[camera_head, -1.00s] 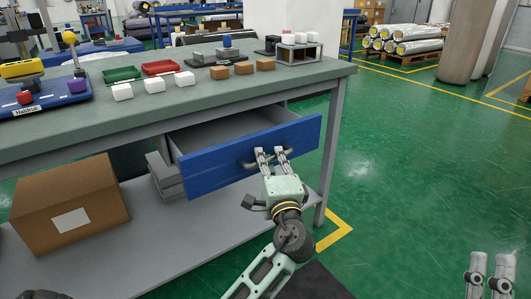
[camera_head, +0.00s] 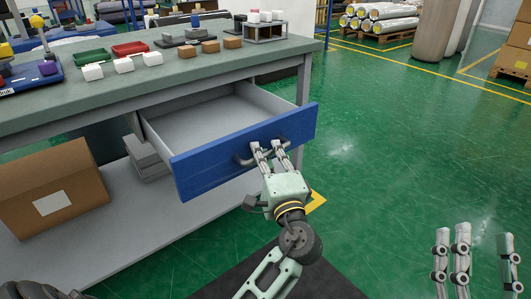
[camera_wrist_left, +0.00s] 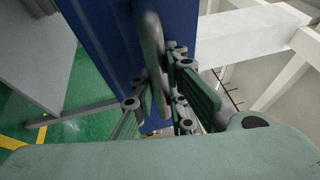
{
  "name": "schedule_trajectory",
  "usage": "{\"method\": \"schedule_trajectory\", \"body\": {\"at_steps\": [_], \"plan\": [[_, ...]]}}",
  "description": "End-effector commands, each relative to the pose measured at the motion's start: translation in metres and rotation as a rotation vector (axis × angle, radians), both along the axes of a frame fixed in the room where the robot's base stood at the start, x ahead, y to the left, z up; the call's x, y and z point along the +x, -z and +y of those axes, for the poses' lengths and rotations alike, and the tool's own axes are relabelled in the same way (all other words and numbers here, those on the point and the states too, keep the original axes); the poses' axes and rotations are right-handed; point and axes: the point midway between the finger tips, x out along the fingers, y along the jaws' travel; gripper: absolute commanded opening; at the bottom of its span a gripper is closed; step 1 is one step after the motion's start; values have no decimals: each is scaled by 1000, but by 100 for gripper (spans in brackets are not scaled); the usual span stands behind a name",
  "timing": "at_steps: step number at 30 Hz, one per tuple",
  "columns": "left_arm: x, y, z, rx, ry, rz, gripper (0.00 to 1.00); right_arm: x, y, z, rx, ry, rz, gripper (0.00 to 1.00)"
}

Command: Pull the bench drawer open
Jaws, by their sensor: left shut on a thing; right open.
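The bench drawer has a blue front (camera_head: 210,165) and a grey, empty-looking inside (camera_head: 215,118). It stands well out from under the bench top (camera_head: 180,70). Its grey handle (camera_head: 241,160) is on the front. My left gripper (camera_head: 267,148) is shut on the handle, its fingers partly covering it. In the left wrist view the handle (camera_wrist_left: 153,55) runs between the fingers (camera_wrist_left: 158,103), close against the blue front (camera_wrist_left: 105,30). My right gripper (camera_head: 482,245) is open and empty at the lower right, over the floor, away from the bench.
A cardboard box (camera_head: 52,195) and grey stacked pieces (camera_head: 147,157) are on the bench's lower shelf. Trays (camera_head: 90,57), small blocks (camera_head: 124,65) and a small rack (camera_head: 265,30) are on the bench top. Green floor (camera_head: 390,150) right of the bench is clear.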

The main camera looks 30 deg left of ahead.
Motion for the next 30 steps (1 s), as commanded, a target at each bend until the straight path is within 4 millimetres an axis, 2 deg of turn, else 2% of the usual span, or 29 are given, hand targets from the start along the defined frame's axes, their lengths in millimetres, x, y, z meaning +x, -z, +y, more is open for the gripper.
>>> {"method": "schedule_trajectory", "body": {"at_steps": [2,3,9,20,23,30], "plan": [[0,3,1,1,-4,8,0,0,0,0,0,0,0,48],[0,3,1,1,-4,8,14,0,0,0,0,0,0,48],[0,2,1,1,-2,5,32,0,0,0,0,0,0,48],[-2,2,-2,-1,0,2,32,0,-1,-1,0,1,-2,48],[-10,4,-10,-1,0,3,32,0,-1,0,0,1,-2,48],[-45,14,-45,-2,2,7,32,0,-1,0,0,0,-1,48]]}}
